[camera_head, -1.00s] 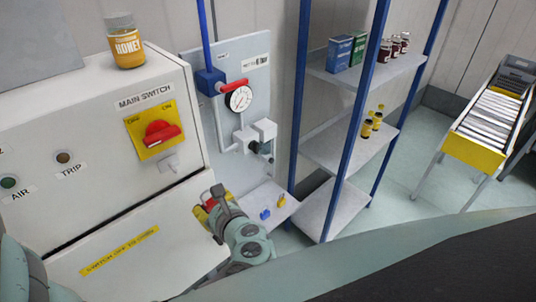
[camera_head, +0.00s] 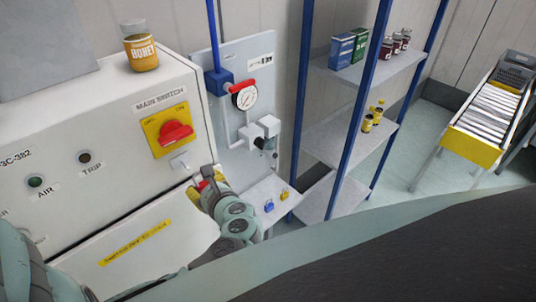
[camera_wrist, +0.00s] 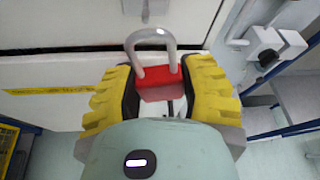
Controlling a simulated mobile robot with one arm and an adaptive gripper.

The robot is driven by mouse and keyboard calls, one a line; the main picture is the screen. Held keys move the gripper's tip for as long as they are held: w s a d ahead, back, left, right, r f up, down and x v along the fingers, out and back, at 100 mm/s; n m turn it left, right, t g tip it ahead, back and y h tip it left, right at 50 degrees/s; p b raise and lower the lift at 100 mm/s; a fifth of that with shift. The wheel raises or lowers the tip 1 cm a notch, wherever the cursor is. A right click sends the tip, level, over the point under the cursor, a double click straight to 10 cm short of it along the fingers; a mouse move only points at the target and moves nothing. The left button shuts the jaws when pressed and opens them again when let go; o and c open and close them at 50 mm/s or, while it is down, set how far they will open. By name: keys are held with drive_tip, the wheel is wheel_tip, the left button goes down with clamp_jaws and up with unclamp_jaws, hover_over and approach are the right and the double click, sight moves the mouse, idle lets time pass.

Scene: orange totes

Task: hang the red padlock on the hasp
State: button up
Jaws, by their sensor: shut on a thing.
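The red padlock (camera_wrist: 158,80) is between the yellow-padded fingers of my gripper (camera_wrist: 160,92) in the wrist view. Its grey shackle points up, toward the cabinet front. In the head view my gripper (camera_head: 204,184) is below the main switch, and only a little red of the padlock shows between its fingers. The hasp (camera_head: 180,161) is the small grey tab under the red-and-yellow main switch (camera_head: 174,131). My gripper is below and slightly right of it in the picture. The padlock and the hasp look apart.
A honey jar (camera_head: 140,48) stands on the white cabinet (camera_head: 70,120). A low shelf (camera_head: 262,192) holds blue and yellow padlocks. A blue-post shelf rack (camera_head: 345,130) stands further right.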

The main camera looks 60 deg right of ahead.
sight(189, 172)
drive_tip(key=shift+a+r+b+x, duration=0.15)
drive_tip(key=shift+b+x, duration=0.1)
drive_tip(key=shift+x, duration=1.25)
drive_tip(key=shift+a+r+b+x, duration=0.1)
drive_tip(key=shift+b+x, duration=0.1)
drive_tip(key=shift+x, duration=1.3)
drive_tip(key=shift+w, duration=0.15)
drive_tip(key=o, duration=1.1)
